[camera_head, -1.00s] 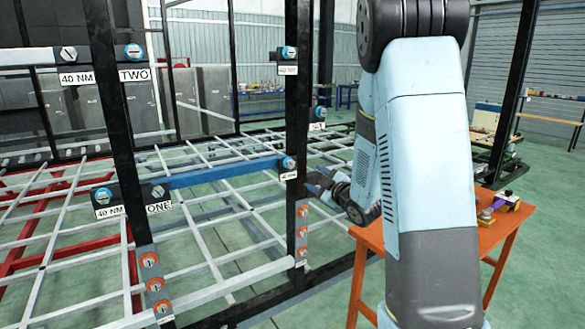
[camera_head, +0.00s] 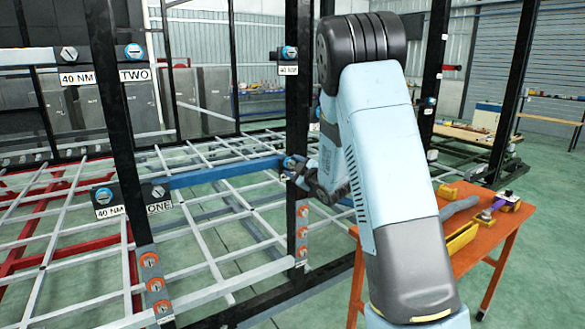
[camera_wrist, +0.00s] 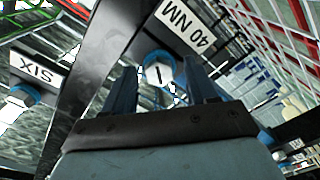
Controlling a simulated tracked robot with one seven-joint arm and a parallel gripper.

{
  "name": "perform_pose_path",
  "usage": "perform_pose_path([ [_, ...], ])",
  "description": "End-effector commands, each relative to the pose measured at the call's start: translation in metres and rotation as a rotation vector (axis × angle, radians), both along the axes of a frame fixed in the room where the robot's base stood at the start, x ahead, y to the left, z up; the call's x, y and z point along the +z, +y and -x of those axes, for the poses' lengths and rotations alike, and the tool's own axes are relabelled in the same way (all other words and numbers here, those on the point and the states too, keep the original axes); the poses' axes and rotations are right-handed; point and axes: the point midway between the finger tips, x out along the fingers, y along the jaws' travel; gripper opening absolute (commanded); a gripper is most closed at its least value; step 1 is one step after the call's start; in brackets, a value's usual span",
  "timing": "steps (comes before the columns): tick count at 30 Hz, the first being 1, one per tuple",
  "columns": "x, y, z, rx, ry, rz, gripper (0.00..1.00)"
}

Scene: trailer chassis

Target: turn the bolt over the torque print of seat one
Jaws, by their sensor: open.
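On the left post, the print reading 40 NM (camera_head: 109,211) lies under a bolt (camera_head: 104,195) with a blue surround. The word ONE (camera_head: 159,207) is beside it, under a plain grey bolt (camera_head: 158,192). My gripper (camera_head: 292,170) is far to the right of these, at the middle post where the blue bar ends. In the wrist view my gripper (camera_wrist: 162,76) has its fingers apart, with a slotted, blue-collared bolt (camera_wrist: 160,74) between them in the picture; contact cannot be told. A 40 NM print (camera_wrist: 188,24) is beside that bolt. A SIX print (camera_wrist: 33,68) is at left.
The blue bar (camera_head: 225,173) joins the left and middle posts. Above, seat TWO's print (camera_head: 134,75) and bolts are on the left post. An orange table (camera_head: 482,240) with tools stands at right. Grey floor bars (camera_head: 200,245) lie below.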

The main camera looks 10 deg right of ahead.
Motion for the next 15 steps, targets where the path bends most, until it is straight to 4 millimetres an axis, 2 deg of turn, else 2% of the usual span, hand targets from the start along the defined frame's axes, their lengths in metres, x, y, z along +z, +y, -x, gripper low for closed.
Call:
perform_pose_path([
  [12,-0.0004,0.0019,-0.0072,-0.001,0.001,0.000,0.57],
  [15,-0.0004,0.0017,-0.0071,-0.001,0.001,0.000,0.49],
])
